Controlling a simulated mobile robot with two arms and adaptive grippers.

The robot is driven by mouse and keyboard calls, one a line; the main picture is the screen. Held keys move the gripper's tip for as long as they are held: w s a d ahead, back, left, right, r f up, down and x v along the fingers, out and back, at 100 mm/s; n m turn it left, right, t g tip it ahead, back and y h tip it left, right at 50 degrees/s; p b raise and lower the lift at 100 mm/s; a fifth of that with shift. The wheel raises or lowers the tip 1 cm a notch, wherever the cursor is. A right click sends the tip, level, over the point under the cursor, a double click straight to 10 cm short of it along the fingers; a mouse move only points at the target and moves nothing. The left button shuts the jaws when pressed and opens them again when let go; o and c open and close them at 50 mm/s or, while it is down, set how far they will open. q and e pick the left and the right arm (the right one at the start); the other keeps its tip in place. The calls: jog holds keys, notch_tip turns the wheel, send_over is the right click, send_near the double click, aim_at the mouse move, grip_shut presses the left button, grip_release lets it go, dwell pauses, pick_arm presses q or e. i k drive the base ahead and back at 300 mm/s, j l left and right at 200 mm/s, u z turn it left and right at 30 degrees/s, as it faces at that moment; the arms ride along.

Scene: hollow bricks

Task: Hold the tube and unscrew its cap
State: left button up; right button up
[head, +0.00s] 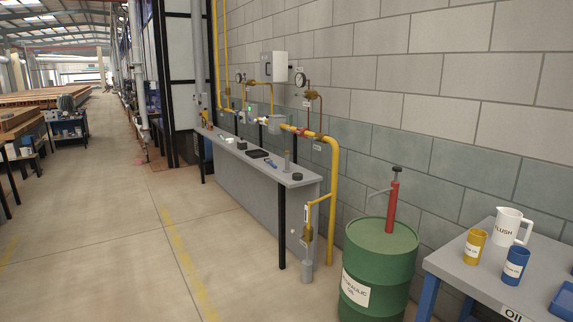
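A small grey upright cylinder (287,161) stands on the long grey bench (262,173) by the wall. It may be the tube, but it is too small to tell, and I cannot make out a cap on it. A short dark round piece (297,176) lies on the bench just in front of it. Neither of my grippers shows in the head view.
The bench also holds a black flat item (258,153) and a blue item (271,163). Yellow pipes (333,200) stand at its right end. A green drum (380,262) and an oil table (455,262) are at right. The floor at left is open.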

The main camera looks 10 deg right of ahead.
aim_at(286, 158)
jog(key=z, duration=0.25)
jog(key=i, duration=1.85)
